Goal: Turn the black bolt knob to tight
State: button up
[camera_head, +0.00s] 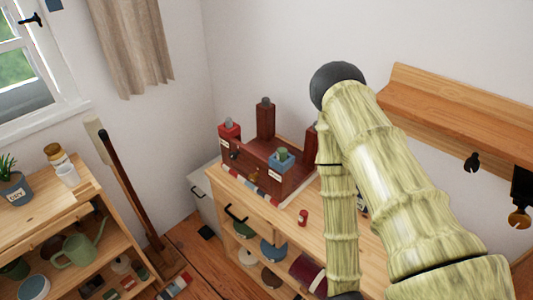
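A dark red wooden brace (286,182) with several upright posts stands on the wooden workbench. My bamboo-like arm covers the brace's right end. The arm bends down past the picture's bottom edge, and my gripper is out of view.
A small red can (303,217) stands on the workbench (325,237) beside my arm. A blue box (281,160) with a green top sits on the brace. A wooden shelf (450,110) is on the right wall. A plant shelf (110,235) stands at left, with floor between.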

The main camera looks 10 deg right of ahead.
aim_at(232, 155)
jog(key=u, duration=0.55)
jog(key=k, duration=1.3)
jog(key=i, duration=0.8)
jog(key=u, duration=0.05)
